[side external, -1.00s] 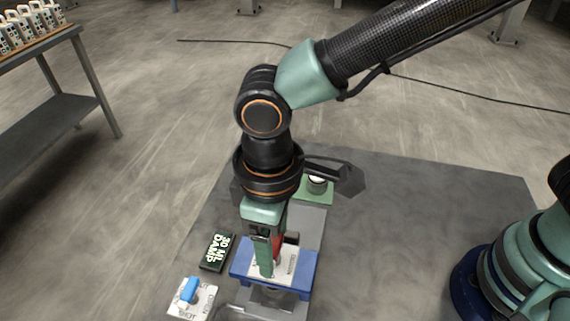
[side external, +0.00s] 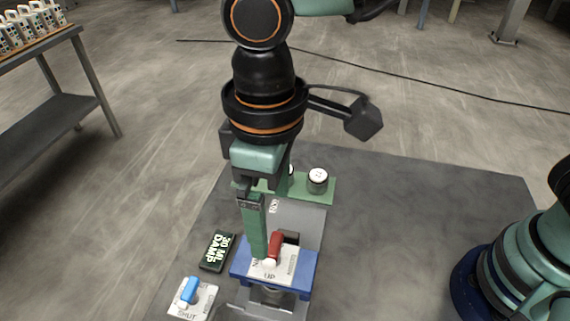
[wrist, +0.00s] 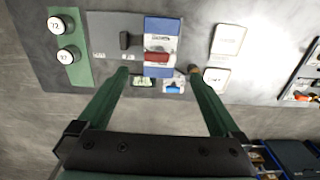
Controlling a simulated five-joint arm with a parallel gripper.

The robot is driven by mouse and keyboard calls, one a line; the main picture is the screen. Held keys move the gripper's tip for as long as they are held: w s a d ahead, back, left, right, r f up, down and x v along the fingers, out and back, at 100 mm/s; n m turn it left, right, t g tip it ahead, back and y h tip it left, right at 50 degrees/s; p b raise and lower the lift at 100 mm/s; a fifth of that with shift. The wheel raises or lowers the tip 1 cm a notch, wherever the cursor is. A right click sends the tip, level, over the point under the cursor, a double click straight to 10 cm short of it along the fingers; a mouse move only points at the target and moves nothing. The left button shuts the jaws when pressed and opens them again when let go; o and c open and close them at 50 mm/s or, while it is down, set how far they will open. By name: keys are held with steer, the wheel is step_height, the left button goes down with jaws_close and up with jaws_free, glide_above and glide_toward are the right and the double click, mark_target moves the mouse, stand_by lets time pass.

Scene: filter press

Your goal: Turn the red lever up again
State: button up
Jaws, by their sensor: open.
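The red lever (side external: 275,244) is on a white plate (side external: 285,268) set on a blue stand (side external: 240,270). The word UP shows on the plate's near edge. The red handle runs away from that edge; a white end lies near the word. In the wrist view the red lever (wrist: 157,57) lies crosswise on the blue stand, between and beyond my fingertips. My gripper (side external: 262,258) points down above the plate, just left of the lever. It also shows in the wrist view (wrist: 158,72), with its fingers wide apart and nothing between them.
A blue lever (side external: 189,289) on a white plate marked SHUT is at the front left. A green base (side external: 325,190) with round-topped knobs stands behind. A workbench (side external: 50,100) is at far left.

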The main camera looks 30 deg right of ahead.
step_height(320, 180, up, 5)
steer(key=shift+f, duration=0.1)
stand_by(0.3)
steer(key=w+d+r+m+t+y, duration=0.1)
steer(key=w+d+m, duration=0.15)
steer(key=d, duration=0.55)
steer(key=w+d+r+m+t, duration=0.15)
steer(key=w+d, duration=0.25)
steer(key=d, duration=0.4)
steer(key=d+f+m+t, duration=0.1)
steer(key=d+m, duration=0.1)
steer(key=d, duration=0.6)
steer(key=s+d+f+m+t+h, duration=0.1)
steer(key=d+f+m+t, duration=0.1)
steer(key=d, duration=0.6)
steer(key=shift+s+d+f+m, duration=0.2)
steer(key=shift+d+m, duration=0.1)
steer(key=shift+m, duration=0.1)
